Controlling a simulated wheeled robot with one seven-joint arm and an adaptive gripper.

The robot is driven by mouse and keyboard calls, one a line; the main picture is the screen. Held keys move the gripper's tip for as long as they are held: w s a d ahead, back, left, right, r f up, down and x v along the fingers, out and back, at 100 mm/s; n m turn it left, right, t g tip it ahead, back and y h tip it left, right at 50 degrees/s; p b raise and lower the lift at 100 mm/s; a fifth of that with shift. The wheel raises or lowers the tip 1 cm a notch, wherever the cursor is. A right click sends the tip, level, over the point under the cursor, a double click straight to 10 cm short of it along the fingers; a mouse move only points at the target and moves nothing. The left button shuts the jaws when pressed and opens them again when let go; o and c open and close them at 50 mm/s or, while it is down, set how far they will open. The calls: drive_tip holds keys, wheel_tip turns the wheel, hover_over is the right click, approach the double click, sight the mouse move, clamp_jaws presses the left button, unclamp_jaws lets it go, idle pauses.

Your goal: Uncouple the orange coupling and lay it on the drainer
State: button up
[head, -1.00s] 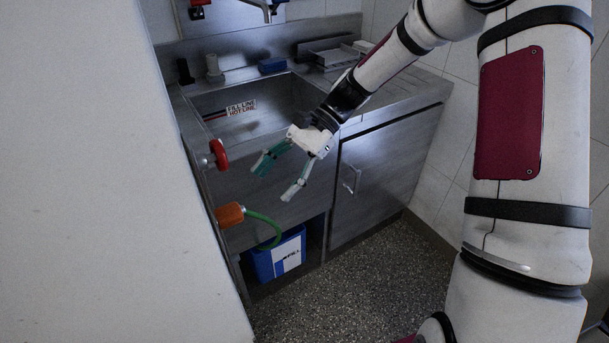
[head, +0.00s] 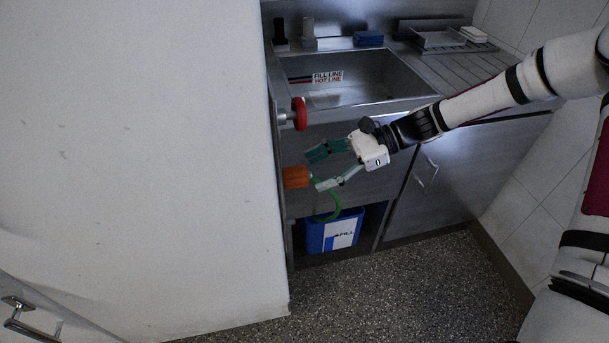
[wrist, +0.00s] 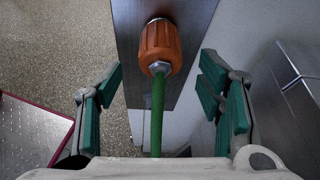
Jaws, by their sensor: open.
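The orange coupling (head: 296,177) sits at the left front of the sink unit, below a red valve handle, with a green hose (head: 327,207) running from it. In the wrist view the coupling (wrist: 160,46) is ahead, with the hose (wrist: 157,110) running back from it toward my palm. My gripper (head: 320,168) is open, just right of the coupling; its fingers (wrist: 160,88) stand apart on both sides of the hose, short of the coupling and not touching it. The drainer (head: 474,72) is the ribbed metal surface right of the sink basin.
The red valve handle (head: 300,114) juts out above the coupling. A blue bucket (head: 331,232) stands under the sink. A white wall (head: 140,150) closes off the left; the drainer's front is clear.

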sight(304, 176)
drive_tip(key=shift+x, duration=2.25)
drive_tip(key=c, duration=1.4)
drive_tip(key=shift+w+d, duration=0.1)
drive_tip(key=shift+d, duration=0.05)
drive_tip(key=shift+w+d, duration=0.25)
drive_tip(key=shift+d, duration=0.6)
drive_tip(key=shift+w+d, duration=0.25)
drive_tip(key=shift+d, duration=0.65)
drive_tip(key=shift+d, duration=0.15)
clamp_jaws()
drive_tip(key=d, duration=0.1)
drive_tip(key=w+d, duration=0.1)
drive_tip(key=d, duration=0.1)
drive_tip(key=shift+d+p, duration=0.25)
drive_tip(key=shift+p, duration=0.1)
